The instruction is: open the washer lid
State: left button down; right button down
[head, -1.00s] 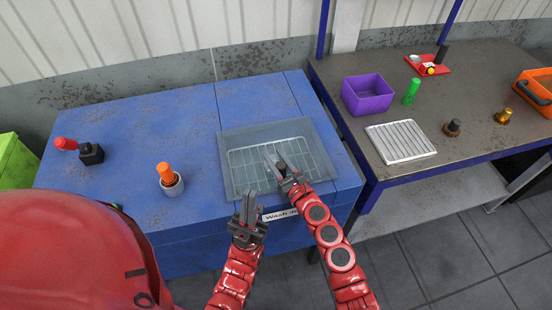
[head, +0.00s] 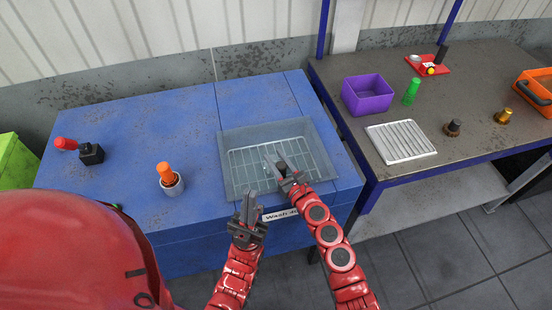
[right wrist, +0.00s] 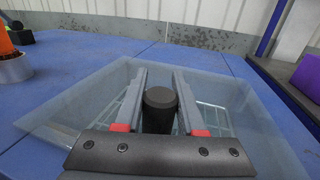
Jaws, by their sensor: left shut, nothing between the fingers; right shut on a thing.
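The washer is a blue cabinet (head: 110,135) with a see-through lid (head: 240,135) over a basin that holds a wire rack (head: 245,165). The lid lies flat or nearly flat; I cannot tell if it is slightly raised. A dark round knob (right wrist: 160,100) stands on the lid. My right gripper (head: 275,160) is shut on this knob, with one finger on each side of it in the right wrist view (right wrist: 160,85). My left gripper (head: 250,202) is shut and empty, near the lid's front left edge.
An orange-topped part in a grey cup (head: 171,180) and a red-knobbed black lever (head: 90,153) stand on the cabinet's left. The bench at right carries a purple bin (head: 368,96), a slatted tray (head: 401,142), a green part (head: 411,92) and other parts. A wall stands behind.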

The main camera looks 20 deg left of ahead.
aim_at(266, 137)
dwell(0.5)
jog(key=w+a+b, duration=0.2)
jog(key=w+b, duration=0.1)
jog(key=w+a+b, duration=0.3)
jog(key=w+b, duration=0.1)
jog(key=w+a+b, duration=0.2)
jog(key=w+b, duration=0.2)
jog(key=shift+w+a+f, duration=0.15)
jog(key=shift+a+f, duration=0.2)
jog(key=shift+f, duration=0.05)
jog(key=w+a+b, duration=0.1)
jog(key=w+b, duration=0.1)
jog(key=b, duration=0.2)
jog(key=w+a+b, duration=0.2)
jog(key=b, duration=0.2)
jog(key=w+a+b, duration=0.1)
jog(key=w+b, duration=0.2)
jog(key=b, duration=0.1)
jog(key=shift+a+r, duration=0.2)
jog(key=shift+a, duration=0.05)
jog(key=shift+w+a+r+b, duration=0.2)
jog(key=shift+w+a+b, duration=0.2)
jog(key=shift+b, duration=0.4)
jog(key=c, duration=0.5)
grip_release()
